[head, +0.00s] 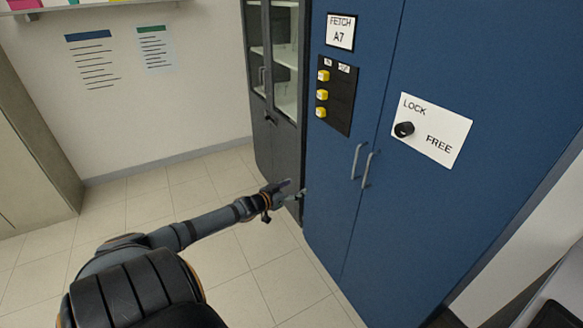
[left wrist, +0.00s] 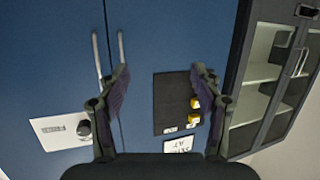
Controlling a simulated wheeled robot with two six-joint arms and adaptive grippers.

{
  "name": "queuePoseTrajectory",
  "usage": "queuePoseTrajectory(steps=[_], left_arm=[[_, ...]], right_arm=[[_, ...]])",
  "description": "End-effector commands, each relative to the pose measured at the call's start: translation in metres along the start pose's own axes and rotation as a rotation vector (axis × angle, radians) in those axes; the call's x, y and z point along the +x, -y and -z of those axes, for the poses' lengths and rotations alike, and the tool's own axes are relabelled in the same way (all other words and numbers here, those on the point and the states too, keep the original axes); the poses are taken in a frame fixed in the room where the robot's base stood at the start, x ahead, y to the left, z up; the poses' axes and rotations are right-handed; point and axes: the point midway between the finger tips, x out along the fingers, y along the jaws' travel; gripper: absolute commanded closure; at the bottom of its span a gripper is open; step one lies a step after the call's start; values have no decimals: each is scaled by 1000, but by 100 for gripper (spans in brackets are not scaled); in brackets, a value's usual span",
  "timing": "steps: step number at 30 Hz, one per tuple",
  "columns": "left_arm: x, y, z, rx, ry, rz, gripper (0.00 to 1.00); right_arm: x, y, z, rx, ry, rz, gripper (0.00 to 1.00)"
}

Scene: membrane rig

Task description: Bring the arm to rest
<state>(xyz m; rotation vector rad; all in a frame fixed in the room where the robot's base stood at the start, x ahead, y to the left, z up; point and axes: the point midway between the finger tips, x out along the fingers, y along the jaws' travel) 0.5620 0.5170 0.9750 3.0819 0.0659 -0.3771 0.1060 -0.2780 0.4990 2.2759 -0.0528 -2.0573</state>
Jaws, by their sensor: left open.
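My left arm reaches in from the lower left in the head view, and its gripper (head: 284,191) is in front of the left edge of the blue cabinet (head: 345,185). In the left wrist view the two fingers of the left gripper (left wrist: 160,85) stand wide apart with nothing between them. The blue cabinet doors show behind the fingers, upside down. I cannot tell whether the gripper touches the cabinet. My right gripper is not in view.
The blue cabinet bears a black switch panel (head: 340,115) with yellow switches, a FETCH A7 sign (head: 340,32), a LOCK/FREE plate (head: 440,135) with a black knob (head: 404,129), and two door handles (head: 367,170). A dark glass-door cabinet (head: 262,120) stands left of it. The tiled floor is clear.

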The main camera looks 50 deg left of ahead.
Motion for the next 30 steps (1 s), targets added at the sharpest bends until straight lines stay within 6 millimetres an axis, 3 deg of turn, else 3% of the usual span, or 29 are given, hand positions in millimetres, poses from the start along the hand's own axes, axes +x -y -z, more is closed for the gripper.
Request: queuePoseTrajectory(steps=[14, 17, 20, 23, 25, 30], left_arm=[[0, 0, 0, 0, 0, 0, 34], [-1, 3, -8, 0, 10, 10, 34], [-7, 16, -48, 3, 66, 62, 34], [-24, 30, -123, 15, 179, 141, 34], [-42, 34, -184, 27, 278, 189, 34], [-102, 12, -323, 57, 536, 249, 34]], right_arm=[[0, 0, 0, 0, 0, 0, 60], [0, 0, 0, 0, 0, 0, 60], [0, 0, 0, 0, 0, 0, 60], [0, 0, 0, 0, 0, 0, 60], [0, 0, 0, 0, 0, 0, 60], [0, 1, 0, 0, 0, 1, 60]])
